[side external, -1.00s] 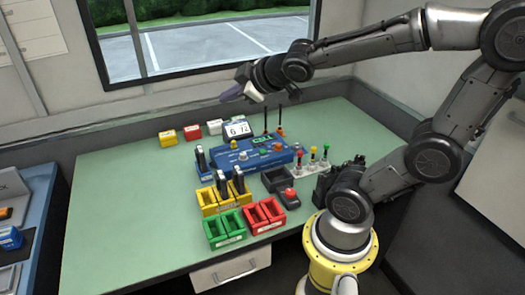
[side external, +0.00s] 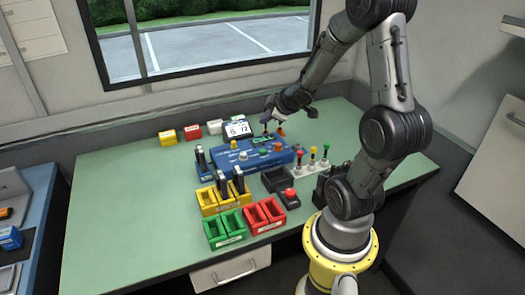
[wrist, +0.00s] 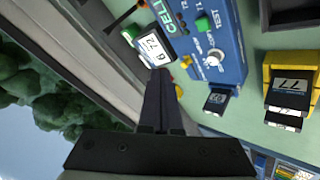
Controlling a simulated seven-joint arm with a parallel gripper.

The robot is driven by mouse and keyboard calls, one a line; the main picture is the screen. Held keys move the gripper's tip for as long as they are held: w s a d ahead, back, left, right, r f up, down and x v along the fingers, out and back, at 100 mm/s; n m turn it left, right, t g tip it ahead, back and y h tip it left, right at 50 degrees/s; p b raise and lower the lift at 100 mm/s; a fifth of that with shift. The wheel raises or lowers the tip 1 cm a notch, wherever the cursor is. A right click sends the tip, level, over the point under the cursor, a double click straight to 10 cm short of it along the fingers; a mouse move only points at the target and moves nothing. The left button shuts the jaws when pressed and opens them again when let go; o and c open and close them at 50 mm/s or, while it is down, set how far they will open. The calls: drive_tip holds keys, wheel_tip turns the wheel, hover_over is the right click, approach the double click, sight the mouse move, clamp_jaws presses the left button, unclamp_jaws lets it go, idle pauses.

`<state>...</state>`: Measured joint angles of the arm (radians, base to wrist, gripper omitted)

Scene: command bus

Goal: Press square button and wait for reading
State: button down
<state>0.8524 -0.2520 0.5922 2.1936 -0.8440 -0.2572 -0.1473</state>
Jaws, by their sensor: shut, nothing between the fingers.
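The blue console (side external: 225,160) stands on the green bench, and it also shows in the wrist view (wrist: 232,50). A green square button (wrist: 205,24) sits on it beside the word TEST, near a pale round knob (wrist: 214,57). A dark display with green lettering (wrist: 155,10) is partly cut off at the top of the wrist view. My gripper (side external: 266,121) is shut and empty, above the back right part of the console. In the wrist view its fingers (wrist: 160,78) point toward a white number card (wrist: 155,48), apart from the green button.
Yellow (side external: 208,200), green (side external: 212,233) and red (side external: 265,228) trays stand in front of the console. Dark handheld units stand in the yellow tray and beside the console. Colored levers (side external: 313,162) stand at right.

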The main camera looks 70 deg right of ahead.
drive_tip(key=shift+f, duration=0.1)
drive_tip(key=shift+f, duration=4.25)
drive_tip(key=shift+f, duration=0.1)
drive_tip(key=shift+f, duration=0.3)
drive_tip(key=shift+f, duration=0.4)
drive_tip(key=shift+r, duration=0.8)
drive_tip(key=shift+r, duration=2.5)
